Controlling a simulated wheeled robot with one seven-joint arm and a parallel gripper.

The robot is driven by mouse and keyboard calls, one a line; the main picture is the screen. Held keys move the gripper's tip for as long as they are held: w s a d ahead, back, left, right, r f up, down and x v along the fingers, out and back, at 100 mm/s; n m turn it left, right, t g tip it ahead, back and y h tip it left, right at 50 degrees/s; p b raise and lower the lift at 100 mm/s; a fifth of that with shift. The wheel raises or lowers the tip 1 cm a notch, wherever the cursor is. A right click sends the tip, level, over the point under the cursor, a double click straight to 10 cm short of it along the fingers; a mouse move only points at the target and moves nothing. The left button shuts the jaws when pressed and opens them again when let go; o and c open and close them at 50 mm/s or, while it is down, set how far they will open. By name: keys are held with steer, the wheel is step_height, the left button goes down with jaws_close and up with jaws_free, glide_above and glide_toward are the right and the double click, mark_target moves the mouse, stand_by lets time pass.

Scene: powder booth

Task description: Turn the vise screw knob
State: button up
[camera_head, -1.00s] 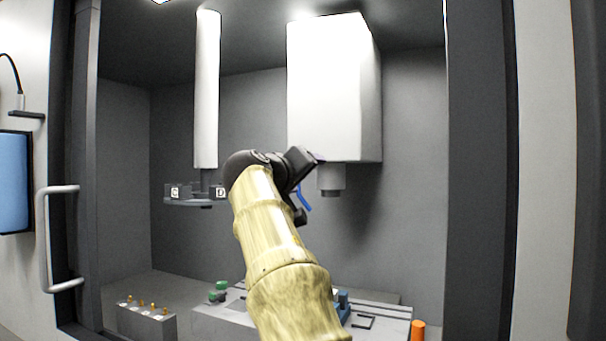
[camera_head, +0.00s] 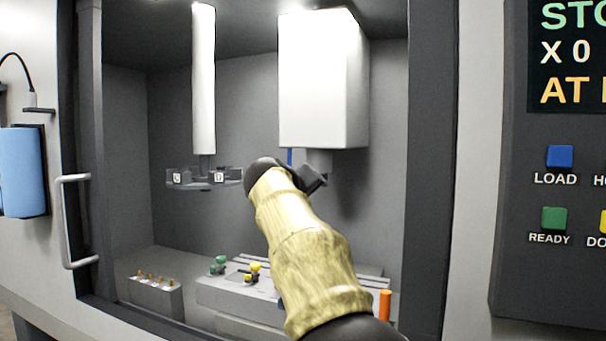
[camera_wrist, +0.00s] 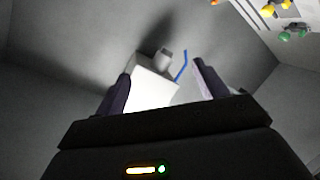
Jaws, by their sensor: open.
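My gripper (camera_wrist: 162,70) is open and empty in the wrist view, its two dark fingers apart. In the head view, my dark wrist is raised in front of the white spindle housing (camera_head: 318,85), well above the machine bed (camera_head: 225,290). On the bed stand small yellow knobs (camera_head: 255,267) and green knobs (camera_head: 218,264); yellow (camera_wrist: 268,9) and green (camera_wrist: 286,36) ones show at the wrist view's top right corner. My arm hides the bed's middle, where only a sliver of blue shows. I cannot tell which part is the vise screw knob.
A block with brass-tipped pins (camera_head: 155,293) sits left of the bed, and an orange cylinder (camera_head: 385,305) at its right. A tool carousel (camera_head: 203,178) hangs at left. The door handle (camera_head: 72,220) and control panel (camera_head: 552,200) flank the opening.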

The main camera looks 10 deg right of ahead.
step_height(320, 180, down, 14)
steer(key=s+d+g+y, duration=0.1)
steer(key=s+g+y, duration=0.2)
steer(key=s+a+f+m+g+y+b, duration=0.1)
steer(key=s+f+g+y+b, duration=0.1)
steer(key=s+f, duration=0.85)
steer(key=s+a+f+g+y+b, duration=0.1)
steer(key=s+f+g, duration=0.1)
steer(key=s+f, duration=0.8)
steer(key=s+a+f+m+g+y+b, duration=0.15)
steer(key=s+f, duration=0.35)
steer(key=f, duration=1)
steer(key=s+f+b, duration=0.2)
steer(key=f+b, duration=0.5)
steer(key=f, duration=0.1)
steer(key=s+f+g+b, duration=0.1)
steer(key=s+f+b, duration=0.1)
steer(key=f+b, duration=0.5)
steer(key=shift+s+d+f, duration=0.25)
steer(key=shift+f, duration=0.1)
steer(key=shift+g, duration=0.25)
steer(key=shift+c, duration=0.2)
